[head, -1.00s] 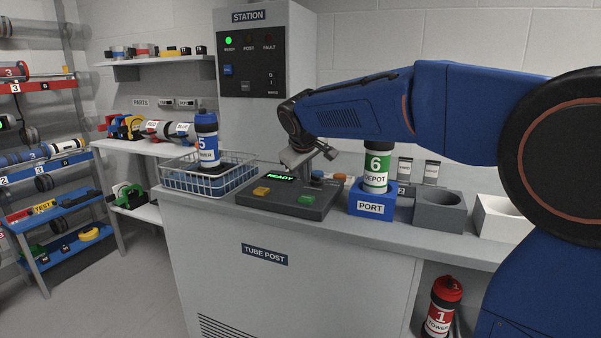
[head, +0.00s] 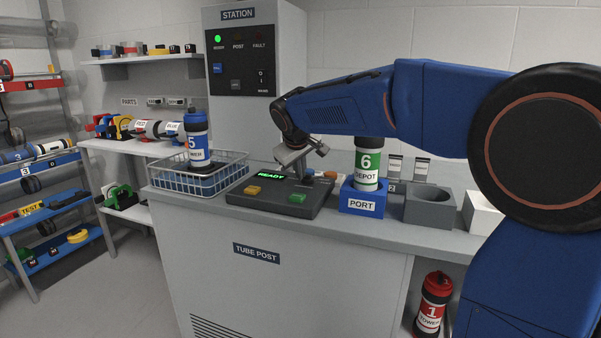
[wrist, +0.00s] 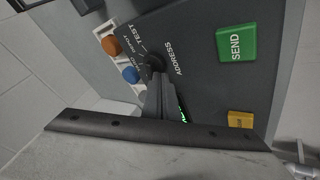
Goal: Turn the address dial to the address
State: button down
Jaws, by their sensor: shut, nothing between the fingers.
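The dark console (head: 250,202) on the counter has a lit READY display (head: 268,176), a green SEND button (head: 297,198) and a yellow button (head: 252,190). In the wrist view the small black address dial (wrist: 153,62) sits by the ADDRESS lettering, with TEST and other labels around it. An orange marker (wrist: 111,45) and a blue marker (wrist: 131,74) lie beside it. My gripper (wrist: 158,85) is shut and empty, its fingertips at or just over the dial. I cannot tell whether they touch. In the head view my gripper (head: 300,157) is above the console's back, and the dial is hidden.
A blue carrier 5 (head: 197,141) stands in the wire basket (head: 167,180) at left. A grey holder (head: 428,207) is further right.

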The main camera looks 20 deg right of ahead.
jog(key=shift+w+a+m+g+h, duration=0.1)
jog(key=shift+w+m+g+h, duration=0.1)
jog(key=shift+m+h, duration=0.3)
jog(key=shift+w+a+m+g+h, duration=0.1)
jog(key=shift+m+g+h, duration=0.1)
jog(key=shift+m, duration=0.5)
